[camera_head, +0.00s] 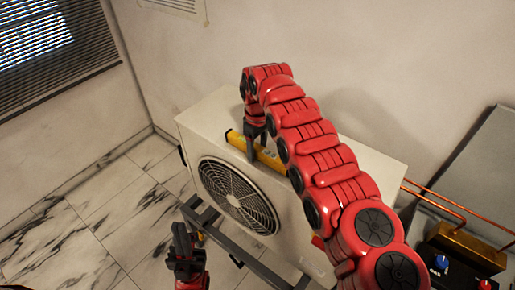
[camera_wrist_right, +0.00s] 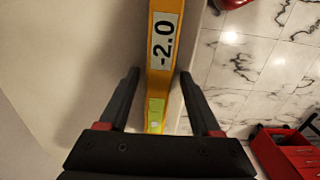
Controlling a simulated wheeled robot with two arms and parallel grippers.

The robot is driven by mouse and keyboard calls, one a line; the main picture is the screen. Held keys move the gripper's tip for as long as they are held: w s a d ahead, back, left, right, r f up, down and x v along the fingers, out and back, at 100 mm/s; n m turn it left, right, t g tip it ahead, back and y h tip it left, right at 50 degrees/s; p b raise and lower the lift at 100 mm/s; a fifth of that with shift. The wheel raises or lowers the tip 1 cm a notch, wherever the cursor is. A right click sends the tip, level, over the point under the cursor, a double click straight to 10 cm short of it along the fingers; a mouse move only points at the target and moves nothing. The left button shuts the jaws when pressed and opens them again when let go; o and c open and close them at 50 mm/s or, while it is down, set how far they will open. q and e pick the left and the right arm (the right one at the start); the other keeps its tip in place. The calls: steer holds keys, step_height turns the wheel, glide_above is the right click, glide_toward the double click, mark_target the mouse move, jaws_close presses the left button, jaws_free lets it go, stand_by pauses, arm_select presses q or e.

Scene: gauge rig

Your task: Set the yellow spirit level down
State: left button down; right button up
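The yellow spirit level (camera_head: 270,158) lies along the top of the white outdoor unit (camera_head: 375,158), close to its front edge. My right gripper (camera_head: 255,150) reaches down over the level from above. In the right wrist view the level (camera_wrist_right: 161,80) runs between the two fingers of the right gripper (camera_wrist_right: 160,75), with a gap on both sides, so the gripper is open around it. The level shows a "-2.0" label and a green patch. My left gripper (camera_head: 182,235) is low in front of the unit, apart from the level; its finger opening is unclear.
The unit's fan grille (camera_head: 238,195) faces front, above a dark metal frame (camera_head: 265,272). Copper pipes (camera_head: 435,194) and a box with knobs (camera_head: 450,265) are at the right.

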mark_target(258, 147)
steer(key=shift+r, duration=0.15)
steer(key=shift+r, duration=0.15)
step_height(258, 147, up, 3)
steer(key=shift+w+f+b, duration=0.1)
steer(key=shift+f+b, duration=0.1)
steer(key=shift+b, duration=0.65)
step_height(258, 147, up, 4)
steer(key=shift+a+f+p, duration=0.1)
steer(key=shift+f+p, duration=0.15)
steer(key=shift+p, duration=0.6)
step_height(258, 147, up, 6)
steer(key=p, duration=0.6)
steer(key=shift+f, duration=0.15)
steer(key=shift+f, duration=0.1)
